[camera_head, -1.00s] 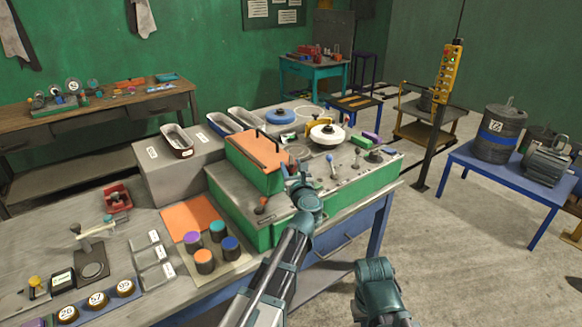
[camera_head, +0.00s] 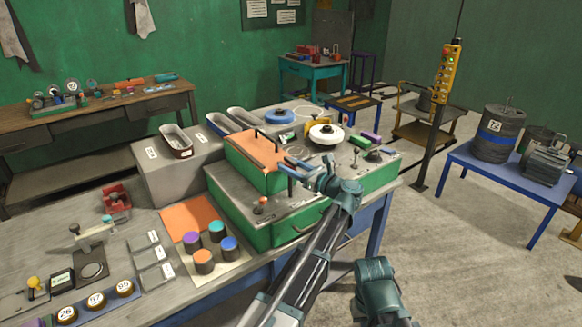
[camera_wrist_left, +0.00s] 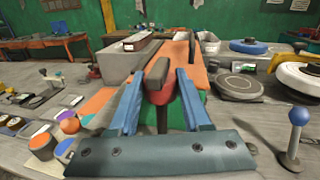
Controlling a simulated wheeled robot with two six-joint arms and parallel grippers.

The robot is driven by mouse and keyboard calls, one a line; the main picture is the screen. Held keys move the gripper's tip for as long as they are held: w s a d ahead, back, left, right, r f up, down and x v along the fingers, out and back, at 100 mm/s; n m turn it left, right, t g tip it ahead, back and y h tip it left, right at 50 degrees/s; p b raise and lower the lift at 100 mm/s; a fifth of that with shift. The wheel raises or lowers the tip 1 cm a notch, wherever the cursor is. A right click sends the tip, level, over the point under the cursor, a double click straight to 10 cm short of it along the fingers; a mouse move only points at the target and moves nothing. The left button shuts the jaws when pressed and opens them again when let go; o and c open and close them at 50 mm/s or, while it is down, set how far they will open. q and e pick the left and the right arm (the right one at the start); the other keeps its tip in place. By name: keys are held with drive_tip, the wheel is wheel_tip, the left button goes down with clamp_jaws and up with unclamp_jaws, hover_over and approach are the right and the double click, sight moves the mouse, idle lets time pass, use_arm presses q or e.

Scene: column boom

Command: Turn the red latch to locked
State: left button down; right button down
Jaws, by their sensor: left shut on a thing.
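The red latch (camera_wrist_left: 164,95) shows in the left wrist view as a red part under a dark grey bar, on a dark stem. It sits between the two blue fingers of my left gripper (camera_wrist_left: 158,84), which is shut on it.
A blue-ball lever (camera_wrist_left: 300,116) stands to the right of my left gripper. A small red-knobbed lever (camera_head: 262,202) stands on the bench, left of it. An orange-topped green block (camera_head: 255,148) is behind. Several coloured pucks lie left on the worktable (camera_head: 110,235).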

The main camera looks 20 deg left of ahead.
idle(0.4)
use_arm(q)
drive_tip(key=shift+c, duration=1.8)
unclamp_jaws()
